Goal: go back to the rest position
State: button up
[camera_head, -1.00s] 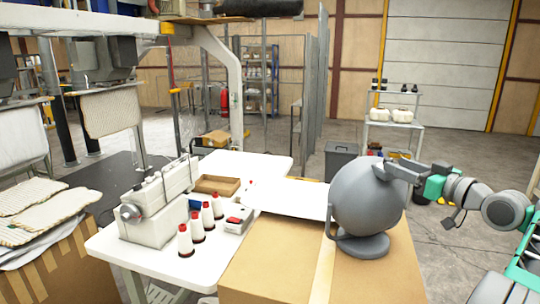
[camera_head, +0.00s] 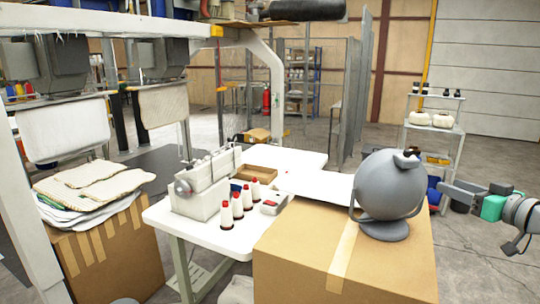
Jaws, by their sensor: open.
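My gripper (camera_head: 447,190) is at the right, with a teal wrist part (camera_head: 492,207) behind it. It points left toward a grey round device (camera_head: 390,185) on a stand and is apart from it. The gripper looks empty; its fingers are small in the picture. The grey device stands upright on a cardboard box (camera_head: 345,262) and has a small dark piece on top.
A white table (camera_head: 165,215) left of the box holds a sewing machine (camera_head: 205,185), several thread cones (camera_head: 238,204) and an open tray (camera_head: 256,174). Folded cloths (camera_head: 90,185) lie on another box (camera_head: 110,262). Floor (camera_head: 475,265) shows at right; a shelf (camera_head: 434,135) stands behind.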

jog(key=d+f+m+g+h, duration=0.35)
jog(key=d+f, duration=0.25)
jog(key=f, duration=0.5)
jog(key=s+f+m+g, duration=0.3)
jog(key=s+f, duration=0.3)
jog(key=f, duration=0.3)
jog(key=s+f+m+g, duration=0.35)
jog(key=s+f, duration=0.35)
jog(key=f, duration=0.3)
jog(key=s+a+f+g, duration=0.25)
jog(key=s+a, duration=0.25)
jog(key=a, duration=0.4)
jog(key=s+a+f+g, duration=0.1)
jog(key=s+a+g, duration=0.3)
jog(key=a, duration=0.6)
jog(key=w+a+r+n+t, duration=0.1)
jog(key=a+r+n, duration=0.3)
jog(key=a, duration=0.7)
jog(key=w+a+r+n+t, duration=0.2)
jog(key=a+r+n+t, duration=0.1)
jog(key=a, duration=0.8)
jog(key=shift+w+r+n, duration=0.2)
jog(key=shift+r+n, duration=0.2)
jog(key=shift+r, duration=0.35)
jog(key=shift+h, duration=0.25)
